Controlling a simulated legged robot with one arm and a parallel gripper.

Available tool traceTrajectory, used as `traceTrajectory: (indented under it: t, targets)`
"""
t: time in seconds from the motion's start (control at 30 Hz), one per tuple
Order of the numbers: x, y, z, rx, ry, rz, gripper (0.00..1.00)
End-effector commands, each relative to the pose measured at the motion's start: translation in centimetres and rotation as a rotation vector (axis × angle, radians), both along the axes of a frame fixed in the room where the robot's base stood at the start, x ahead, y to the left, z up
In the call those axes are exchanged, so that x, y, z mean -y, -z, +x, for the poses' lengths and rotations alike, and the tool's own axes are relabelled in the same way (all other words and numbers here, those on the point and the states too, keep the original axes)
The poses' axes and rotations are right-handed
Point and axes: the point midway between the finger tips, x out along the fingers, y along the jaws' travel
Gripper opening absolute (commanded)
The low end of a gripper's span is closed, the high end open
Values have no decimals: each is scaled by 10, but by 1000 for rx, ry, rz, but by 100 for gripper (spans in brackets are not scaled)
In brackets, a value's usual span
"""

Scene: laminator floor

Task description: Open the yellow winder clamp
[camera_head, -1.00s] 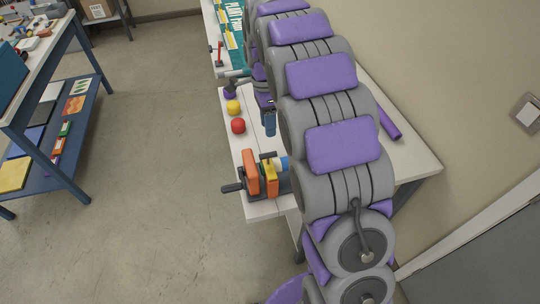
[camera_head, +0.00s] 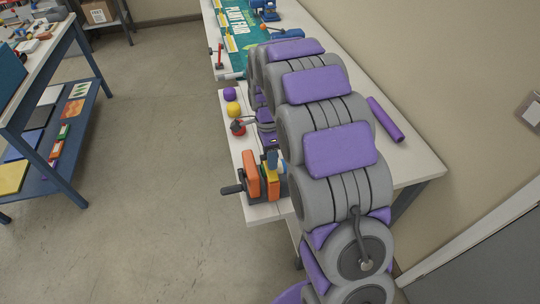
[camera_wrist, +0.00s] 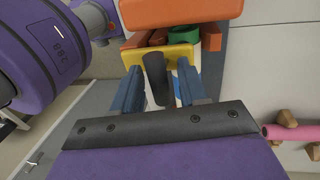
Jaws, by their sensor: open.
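The winder stands at the near left corner of the bench in the head view, with an orange upright (camera_head: 250,172), a dark crank at its left, and the yellow clamp (camera_head: 271,184) at its right. In the wrist view the yellow clamp (camera_wrist: 178,57) is a flat bar straight ahead, with a dark lever (camera_wrist: 155,80) pointing towards me. My gripper (camera_wrist: 161,70) is open, its two blue fingers on either side of the lever, with a visible gap to each. In the head view my gripper (camera_head: 272,158) is just above the clamp and partly hides it.
Purple (camera_head: 230,94), yellow (camera_head: 233,108) and partly hidden red (camera_head: 238,130) balls lie along the bench's left edge behind the winder. A purple roll (camera_head: 385,119) lies at the right.

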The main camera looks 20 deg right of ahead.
Motion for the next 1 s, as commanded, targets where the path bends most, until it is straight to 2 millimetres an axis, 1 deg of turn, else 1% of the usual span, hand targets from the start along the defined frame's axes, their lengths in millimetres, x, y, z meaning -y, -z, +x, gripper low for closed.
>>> traceTrajectory:
  t: [0.07, 0.5, 0.87, 1.0]
  targets:
    - [0, 0, 0, 0, 0, 0, 42]
    - [0, 0, 1, 1, 0, 0, 0]
    - [0, 0, 1, 3, 0, 0, 0]
    - [0, -1, 5, 12, 0, 0, 0]
